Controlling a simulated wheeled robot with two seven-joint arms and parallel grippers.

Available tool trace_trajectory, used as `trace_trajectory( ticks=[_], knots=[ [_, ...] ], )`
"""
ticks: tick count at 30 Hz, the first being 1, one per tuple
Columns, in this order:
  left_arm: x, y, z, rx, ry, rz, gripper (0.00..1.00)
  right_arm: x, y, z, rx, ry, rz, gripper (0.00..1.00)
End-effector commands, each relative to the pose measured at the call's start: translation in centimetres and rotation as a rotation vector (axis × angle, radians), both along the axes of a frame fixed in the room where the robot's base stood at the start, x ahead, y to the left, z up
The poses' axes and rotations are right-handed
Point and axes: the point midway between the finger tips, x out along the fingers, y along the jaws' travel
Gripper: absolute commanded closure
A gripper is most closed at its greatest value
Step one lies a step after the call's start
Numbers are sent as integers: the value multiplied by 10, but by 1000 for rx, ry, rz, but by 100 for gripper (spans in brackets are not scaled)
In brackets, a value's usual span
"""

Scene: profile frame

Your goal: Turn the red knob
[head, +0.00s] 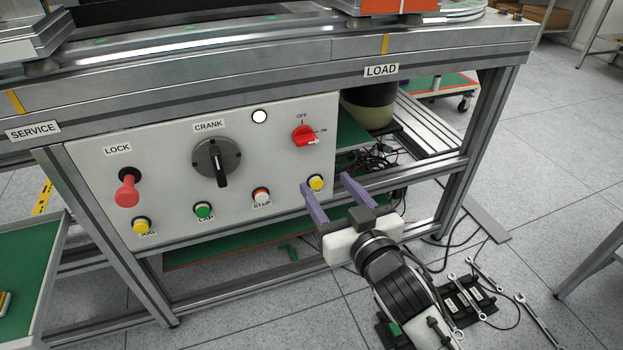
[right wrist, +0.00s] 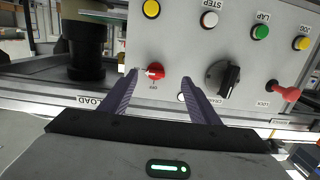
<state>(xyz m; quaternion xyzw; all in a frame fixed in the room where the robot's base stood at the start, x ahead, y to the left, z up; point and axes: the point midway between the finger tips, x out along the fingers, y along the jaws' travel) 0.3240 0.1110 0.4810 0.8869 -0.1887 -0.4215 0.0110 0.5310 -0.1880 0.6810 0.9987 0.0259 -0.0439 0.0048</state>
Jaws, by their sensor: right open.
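The red knob (head: 304,137) is at the upper right of the pale control panel (head: 270,220) in the head view, with OFF printed above it and ON to its right. A small pale mark shows on the knob's right side. In the upside-down right wrist view the red knob (right wrist: 156,71) appears between and just beyond the fingertips. My right gripper (head: 327,183) is open and empty, below and slightly right of the knob in the head view, apart from it. It also shows in the right wrist view (right wrist: 160,77). My left gripper is not in view.
The panel also carries a black crank switch (head: 217,163), a red lock lever (head: 127,190), a white lamp (head: 259,117) and several push buttons; a yellow one (head: 316,183) is by my left fingertip. A metal frame post (head: 484,150) stands right. Wrenches (head: 538,318) lie on the floor.

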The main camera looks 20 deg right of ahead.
Motion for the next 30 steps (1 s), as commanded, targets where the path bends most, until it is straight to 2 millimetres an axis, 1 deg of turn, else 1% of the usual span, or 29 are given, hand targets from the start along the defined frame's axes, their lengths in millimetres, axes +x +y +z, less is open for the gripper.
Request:
trace_trajectory(
  ticks=[1, 4, 8, 11, 13, 18, 21, 25, 30],
  knots=[
    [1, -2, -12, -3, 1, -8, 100, 6, -1, 0, 3, -37, -6, 44],
    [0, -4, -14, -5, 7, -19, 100, 11, -3, 12, 10, -76, -15, 44],
    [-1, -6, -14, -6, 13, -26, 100, 19, -3, 19, 11, -93, -19, 44],
    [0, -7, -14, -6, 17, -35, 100, 31, -3, 19, 11, -93, -17, 44],
    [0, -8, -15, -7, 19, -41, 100, 43, -2, 19, 10, -93, -18, 44],
    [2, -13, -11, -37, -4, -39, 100, 75, -2, 18, 9, -91, -18, 44],
    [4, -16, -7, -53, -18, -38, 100, 91, -1, 18, 10, -91, -18, 44],
    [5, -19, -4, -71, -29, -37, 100, 106, 0, 18, 10, -90, -17, 44],
    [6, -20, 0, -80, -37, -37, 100, 114, 0, 18, 10, -88, -18, 44]
  ],
)
